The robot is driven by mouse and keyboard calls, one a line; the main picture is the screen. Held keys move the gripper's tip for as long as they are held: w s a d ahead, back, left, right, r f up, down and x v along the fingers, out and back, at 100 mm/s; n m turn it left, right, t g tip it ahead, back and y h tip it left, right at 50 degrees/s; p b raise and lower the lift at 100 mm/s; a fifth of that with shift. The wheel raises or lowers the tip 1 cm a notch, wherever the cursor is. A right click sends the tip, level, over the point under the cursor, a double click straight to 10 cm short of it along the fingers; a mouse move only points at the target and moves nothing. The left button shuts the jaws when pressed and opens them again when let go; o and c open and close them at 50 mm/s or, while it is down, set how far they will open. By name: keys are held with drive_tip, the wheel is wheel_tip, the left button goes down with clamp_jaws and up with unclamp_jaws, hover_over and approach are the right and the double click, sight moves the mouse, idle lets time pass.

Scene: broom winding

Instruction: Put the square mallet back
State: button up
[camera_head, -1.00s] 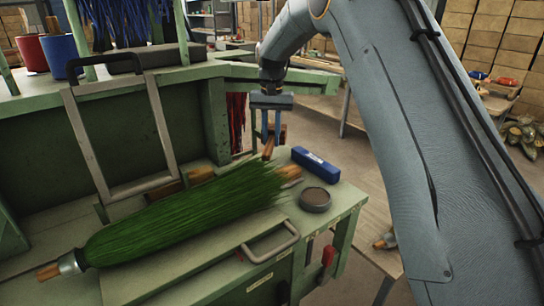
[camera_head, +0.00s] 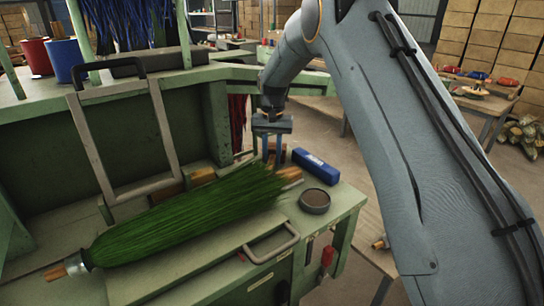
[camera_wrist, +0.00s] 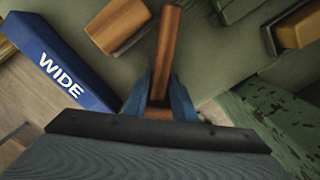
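In the head view, only a little brown wood of the mallet shows at the fingers. I cannot tell whether the mallet touches the bench.
A blue box marked WIDE (camera_head: 315,167) and a round dark tin (camera_head: 314,201) stand to the right. A grey metal frame (camera_head: 133,150) rises at the left.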

sight(272, 158)
drive_tip(key=shift+o, duration=1.4)
wheel_tip(272, 158, up, 12)
drive_tip(key=b, duration=0.3)
drive_tip(key=shift+n+t, duration=0.3)
drive_tip(key=shift+n, duration=0.3)
drive_tip(key=s+d+f, duration=0.2)
drive_tip(key=s+d, duration=0.1)
drive_tip(key=s, duration=0.2)
drive_tip(key=s+d+f, duration=0.2)
drive_tip(key=s+d, duration=0.1)
drive_tip(key=s, duration=0.2)
drive_tip(key=s+d+f, duration=0.1)
drive_tip(key=s+d, duration=0.2)
drive_tip(key=s, duration=0.3)
drive_tip(key=shift+s+f, duration=0.1)
drive_tip(key=shift+f, duration=0.3)
drive_tip(key=s+d+f, duration=0.2)
drive_tip(key=s+f, duration=0.1)
drive_tip(key=s, duration=0.7)
drive_tip(key=s+d+f+n, duration=0.1)
drive_tip(key=s+f, duration=0.3)
drive_tip(key=s, duration=0.7)
drive_tip(key=shift+d, duration=0.7)
